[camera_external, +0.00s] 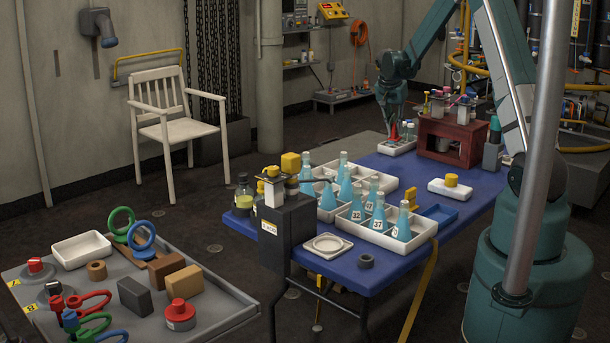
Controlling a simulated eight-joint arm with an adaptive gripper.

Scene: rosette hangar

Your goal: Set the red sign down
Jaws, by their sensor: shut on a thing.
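My gripper (393,118) is at the far end of the blue table, pointing down above a small white tray (398,149). It is shut on a small red thing (394,132), which looks like the red sign and shows just below the fingers. The red sign is over or in the tray; I cannot tell whether it touches the bottom. Its face is too small to read, and the fingers cover its upper part.
A small pale bottle (409,130) stands close to the right of the red sign. A dark red wooden box (452,137) with items on top is further right. White trays of blue flasks (378,214) fill the table's middle. Bare blue table (372,165) lies in front of the small tray.

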